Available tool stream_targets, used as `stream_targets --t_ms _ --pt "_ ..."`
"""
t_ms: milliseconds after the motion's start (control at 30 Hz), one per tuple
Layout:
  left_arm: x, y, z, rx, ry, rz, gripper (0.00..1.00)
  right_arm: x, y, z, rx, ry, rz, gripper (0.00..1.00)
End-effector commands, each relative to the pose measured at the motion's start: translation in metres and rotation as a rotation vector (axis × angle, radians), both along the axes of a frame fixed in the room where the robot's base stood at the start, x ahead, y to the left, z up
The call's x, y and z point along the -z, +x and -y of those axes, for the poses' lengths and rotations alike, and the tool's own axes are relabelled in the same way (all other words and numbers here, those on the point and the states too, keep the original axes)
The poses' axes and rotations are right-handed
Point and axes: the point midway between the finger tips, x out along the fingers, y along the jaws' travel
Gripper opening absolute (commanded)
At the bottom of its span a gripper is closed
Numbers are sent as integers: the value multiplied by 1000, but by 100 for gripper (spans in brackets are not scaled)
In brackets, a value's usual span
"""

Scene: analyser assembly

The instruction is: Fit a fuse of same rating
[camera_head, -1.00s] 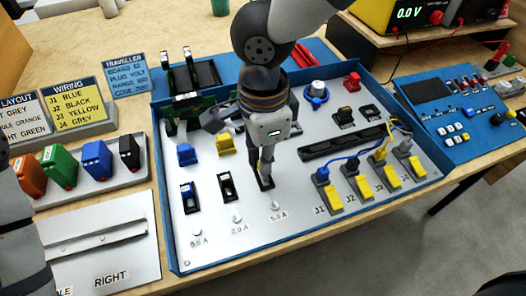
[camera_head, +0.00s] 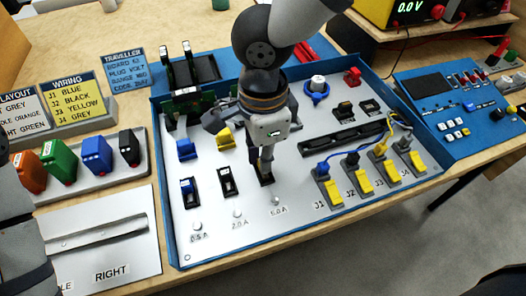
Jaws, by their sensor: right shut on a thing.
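My right gripper (camera_head: 265,160) points down at the slot marked 5.0 A (camera_head: 266,182) in the middle of the white panel (camera_head: 225,245). Its fingers are closed on a small piece, probably a fuse, which they mostly hide. I cannot tell whether the piece is seated in the slot.
Yellow-tabbed connectors J1 to J4 (camera_head: 332,192) with wires stand at the panel's right. A blue rim (camera_head: 300,232) surrounds the panel. Coloured blocks (camera_head: 97,152) sit in a grey rack at left, with a RIGHT-marked plate (camera_head: 100,225) in front.

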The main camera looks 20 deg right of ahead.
Motion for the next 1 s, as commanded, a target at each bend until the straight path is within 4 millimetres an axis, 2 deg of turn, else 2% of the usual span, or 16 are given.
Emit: stream_targets --t_ms 267,300,400,600,667,700,1000 --pt "0 0 0 0 0 -1 47 2 0 0 -1 -1 0 0" --pt "0 0 0 0 0 -1 47 2 0 0 0 -1 0 17" --pt "0 0 0 0 0 -1 47 2 0 0 0 -1 0 36" --pt "0 0 0 0 0 -1 47 2 0 0 0 -1 0 36" --pt "0 0 0 0 0 -1 47 2 0 0 0 -1 0 47" --pt "0 0 0 0 0 -1 47 2 0 0 0 -1 0 49" --pt "-1 1 0 0 0 5 47 -1 0 0 0 0 2 49"
